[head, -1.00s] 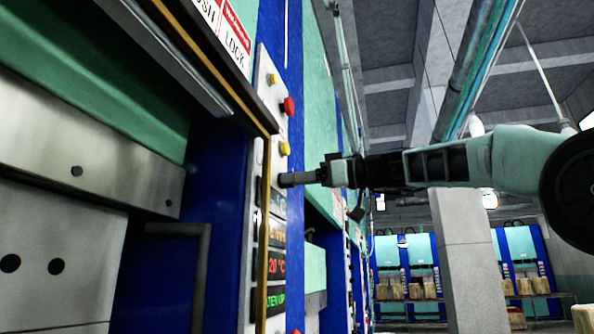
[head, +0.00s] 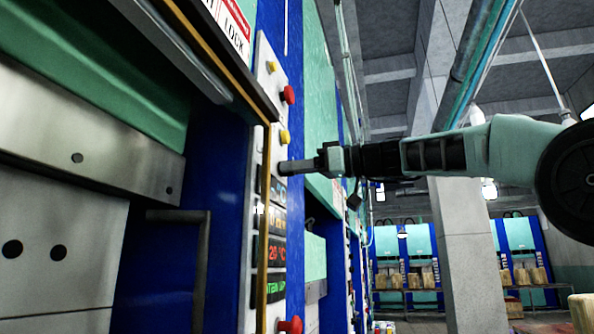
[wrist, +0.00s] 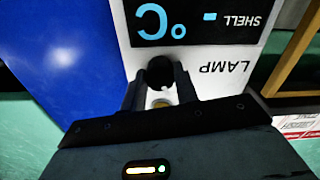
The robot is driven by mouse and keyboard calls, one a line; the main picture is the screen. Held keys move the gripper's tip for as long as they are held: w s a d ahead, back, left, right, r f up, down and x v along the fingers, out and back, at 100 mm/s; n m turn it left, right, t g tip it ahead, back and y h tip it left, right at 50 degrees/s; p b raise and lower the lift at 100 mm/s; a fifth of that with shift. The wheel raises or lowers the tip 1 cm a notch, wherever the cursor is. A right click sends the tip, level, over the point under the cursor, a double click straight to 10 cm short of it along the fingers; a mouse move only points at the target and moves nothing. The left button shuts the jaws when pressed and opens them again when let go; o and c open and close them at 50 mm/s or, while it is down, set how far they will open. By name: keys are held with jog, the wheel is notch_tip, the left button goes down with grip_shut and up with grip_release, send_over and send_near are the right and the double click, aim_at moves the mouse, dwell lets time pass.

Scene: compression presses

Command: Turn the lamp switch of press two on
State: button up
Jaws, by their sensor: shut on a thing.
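The press's control panel (head: 263,83) is a narrow pale strip on the blue press frame. My gripper (head: 283,168) reaches in from the right and its tip meets this panel, below the upper buttons and above the displays. In the wrist view the word LAMP (wrist: 226,68) is upside down on the white panel. The lamp switch, a dark round knob (wrist: 159,71), sits beside that word, and the two fingers of my gripper (wrist: 160,86) are shut on it. A small brass-coloured disc (wrist: 161,103) shows between the fingers. The knob's turned position is too dark to tell.
Near the gripper are a yellow button (head: 284,137), a red button (head: 288,95) and a lower red button (head: 290,325). A dark handle (head: 205,265) juts out at the press opening. A concrete pillar (head: 467,250) stands behind; the aisle between is open.

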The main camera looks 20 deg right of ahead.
jog(key=m+b, duration=0.2)
jog(key=m, duration=0.9)
jog(key=shift+b, duration=0.4)
dwell(0.3)
jog(key=o, duration=1)
jog(key=b+v, duration=0.5)
jog(key=v, duration=1.2)
jog(key=shift+s+d+b, duration=0.15)
jog(key=shift+b, duration=0.15)
